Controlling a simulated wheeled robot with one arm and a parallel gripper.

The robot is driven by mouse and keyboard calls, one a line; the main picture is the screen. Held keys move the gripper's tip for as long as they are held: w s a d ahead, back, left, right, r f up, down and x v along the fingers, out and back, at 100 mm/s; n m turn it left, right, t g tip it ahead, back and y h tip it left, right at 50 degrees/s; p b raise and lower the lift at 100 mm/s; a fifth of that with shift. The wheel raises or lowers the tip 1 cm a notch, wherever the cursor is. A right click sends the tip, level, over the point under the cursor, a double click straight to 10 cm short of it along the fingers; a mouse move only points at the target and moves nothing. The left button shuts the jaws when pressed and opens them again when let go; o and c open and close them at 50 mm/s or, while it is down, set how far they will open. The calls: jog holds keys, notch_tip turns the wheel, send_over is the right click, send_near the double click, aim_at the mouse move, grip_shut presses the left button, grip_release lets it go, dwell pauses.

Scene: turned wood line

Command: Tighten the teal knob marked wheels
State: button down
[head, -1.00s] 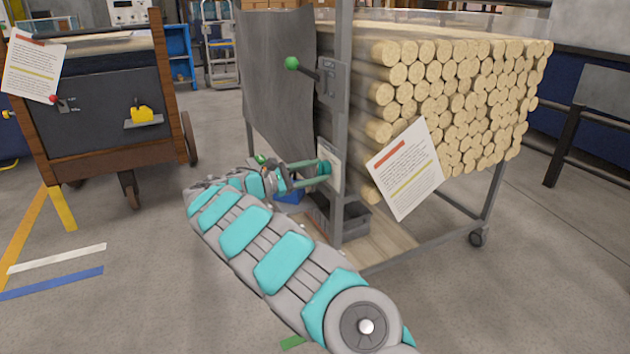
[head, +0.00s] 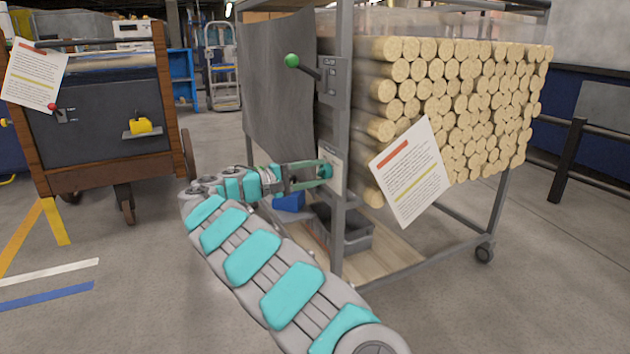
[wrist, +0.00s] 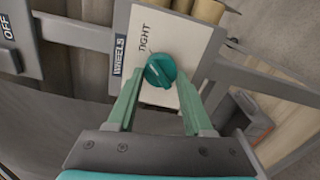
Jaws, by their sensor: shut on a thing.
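The teal knob (wrist: 160,70) sits on a pale plate (wrist: 185,38) with a dark WHEELS label (wrist: 119,56) and the word TIGHT beside it. A pale line on the knob's face points left and slightly up, below the TIGHT mark. The knob also shows on the cart post in the head view (head: 325,171). My gripper (wrist: 161,84) reaches the knob with one green finger on each side, shut on it. The exact contact at the fingertips is partly hidden.
The plate is on a metal cart frame (head: 343,120) loaded with stacked round wood (head: 450,90). A green-ended lever (head: 292,60) is above it. A grey bin (head: 345,235) and a blue thing (head: 289,202) lie below. A paper sheet (head: 411,172) hangs at right.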

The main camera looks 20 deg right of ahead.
jog(key=shift+m, duration=0.5)
jog(key=shift+c, duration=1.5)
grip_release()
jog(key=a, duration=0.7)
jog(key=shift+s+a+p, duration=0.15)
jog(key=shift+a+p, duration=0.25)
